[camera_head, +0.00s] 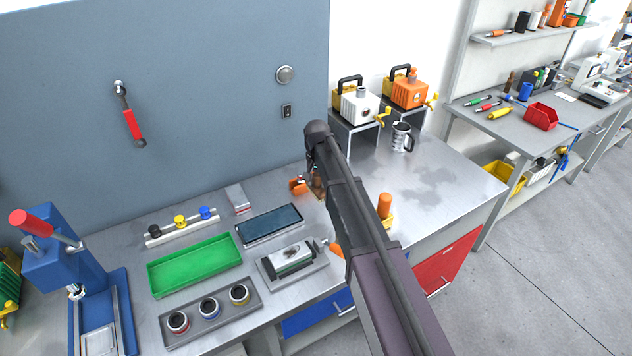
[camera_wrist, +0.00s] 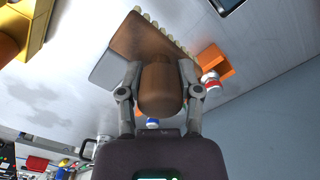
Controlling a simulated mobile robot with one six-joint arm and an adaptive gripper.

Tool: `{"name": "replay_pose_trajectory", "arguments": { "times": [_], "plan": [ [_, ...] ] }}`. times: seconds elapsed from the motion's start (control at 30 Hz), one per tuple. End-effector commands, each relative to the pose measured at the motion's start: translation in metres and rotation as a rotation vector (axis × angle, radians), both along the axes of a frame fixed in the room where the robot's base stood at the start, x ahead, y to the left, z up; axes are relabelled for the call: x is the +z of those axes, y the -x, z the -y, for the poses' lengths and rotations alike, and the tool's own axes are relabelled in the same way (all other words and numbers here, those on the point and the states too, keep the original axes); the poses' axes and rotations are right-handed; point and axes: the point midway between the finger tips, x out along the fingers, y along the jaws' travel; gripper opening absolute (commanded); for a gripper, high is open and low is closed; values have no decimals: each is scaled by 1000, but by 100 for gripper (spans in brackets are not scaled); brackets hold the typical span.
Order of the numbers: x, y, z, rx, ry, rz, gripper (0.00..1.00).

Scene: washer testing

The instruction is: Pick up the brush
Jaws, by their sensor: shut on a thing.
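The brush has a brown wooden handle (camera_wrist: 160,88) and a wooden head with a row of pale bristles along one edge, seen in the wrist view. My gripper (camera_wrist: 160,75) has its two fingers closed on either side of the brush handle. In the head view, my arm reaches over the workbench and hides most of the gripper. A small brown part of the brush (camera_head: 318,184) shows beside the arm near the back of the bench. I cannot tell from these views whether the brush touches the bench.
An orange block (camera_head: 298,186) is close to the brush, left of my arm. A dark-screened tablet (camera_head: 269,223), a green tray (camera_head: 194,264) and a rack of small pots (camera_head: 210,312) lie to the left. A metal mug (camera_head: 402,138) stands behind right. The right bench top is mostly clear.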

Motion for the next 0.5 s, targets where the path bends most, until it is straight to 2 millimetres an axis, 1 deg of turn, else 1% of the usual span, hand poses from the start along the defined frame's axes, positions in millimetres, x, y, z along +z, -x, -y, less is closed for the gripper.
{"name": "replay_pose_trajectory", "arguments": {
  "times": [0.03,0.13,0.5],
  "plan": [
    [7,0,0,0,0,0,0],
    [11,0,0,0,0,0,0],
    [15,0,0,0,0,0,0]
  ]
}}
